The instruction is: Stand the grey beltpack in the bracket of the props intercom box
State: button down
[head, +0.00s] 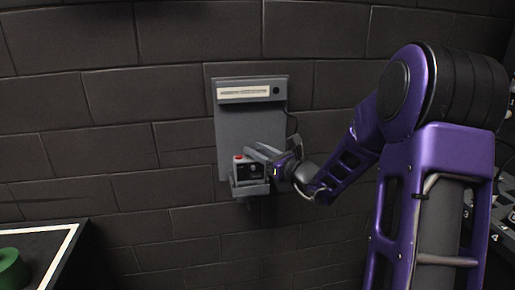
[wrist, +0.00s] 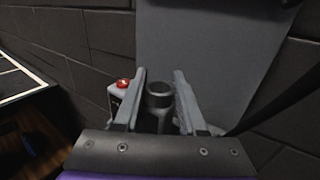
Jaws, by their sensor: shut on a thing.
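The props intercom box (head: 235,125) is a grey plate on the dark block wall, with a pale label strip across its top; its lettering is too small to read. Its bracket (head: 250,188) juts out at the bottom. The grey beltpack (head: 248,170), with a dark front and red button, stands roughly upright at the bracket. I cannot tell whether it is fully seated. My gripper (head: 264,152) reaches in from the right and is shut on the beltpack. In the wrist view, a round grey stub lies between the fingers (wrist: 158,82), with the beltpack's red button (wrist: 122,84) to the left.
A dark cable (head: 292,125) hangs along the plate's right edge. A dark table with a white border (head: 60,250) and a green round object (head: 12,268) is at lower left. Dark equipment with keys stands at far right. The wall left of the plate is clear.

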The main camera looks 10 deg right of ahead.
jog(key=shift+f, duration=0.2)
jog(key=shift+c, duration=2)
grip_release()
